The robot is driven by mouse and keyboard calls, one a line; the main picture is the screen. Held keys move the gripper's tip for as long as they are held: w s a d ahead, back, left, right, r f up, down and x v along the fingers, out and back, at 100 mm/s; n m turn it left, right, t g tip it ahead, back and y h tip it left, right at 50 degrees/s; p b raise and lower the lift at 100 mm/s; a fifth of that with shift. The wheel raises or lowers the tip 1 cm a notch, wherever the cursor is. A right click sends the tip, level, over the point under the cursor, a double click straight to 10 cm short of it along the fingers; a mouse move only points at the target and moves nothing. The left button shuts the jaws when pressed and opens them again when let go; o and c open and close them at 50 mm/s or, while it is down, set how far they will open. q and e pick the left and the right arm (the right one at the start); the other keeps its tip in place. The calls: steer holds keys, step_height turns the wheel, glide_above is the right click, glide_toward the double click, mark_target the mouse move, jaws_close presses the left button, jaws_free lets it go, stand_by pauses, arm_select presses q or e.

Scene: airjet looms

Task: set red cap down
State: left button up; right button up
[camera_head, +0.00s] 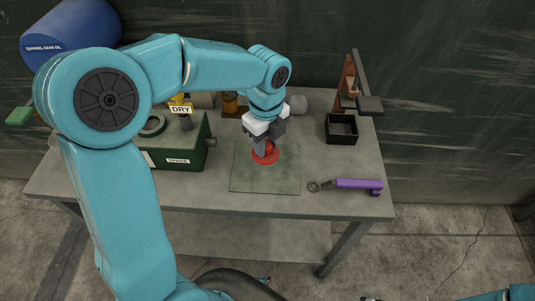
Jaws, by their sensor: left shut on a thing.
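My left gripper (261,146) points down over the green mat (265,180) on the workbench. It is shut on the red cap (267,155), a round red piece with a wide flange. The fingers hide part of the cap's top. The cap is at the mat's upper middle; whether it touches the mat I cannot tell. My right arm shows only as a sliver at the bottom right, with a small dark bit that may be its gripper at the bottom edge.
A purple-handled wrench (352,184) lies right of the mat. A black open box (341,130) stands behind it, near a brown stand (347,82). A green box (190,148) labelled SPARE is at left. An amber bottle (230,103) stands behind.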

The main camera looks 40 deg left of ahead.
mark_target(267, 155)
arm_select(q)
steer(key=shift+f, duration=2.35)
steer(key=shift+f+b, duration=0.2)
steer(key=shift+b, duration=0.1)
steer(key=o, duration=1)
step_height(267, 155, up, 12)
steer(key=shift+r+p, duration=0.25)
steer(key=shift+p, duration=0.4)
steer(key=shift+d, duration=0.1)
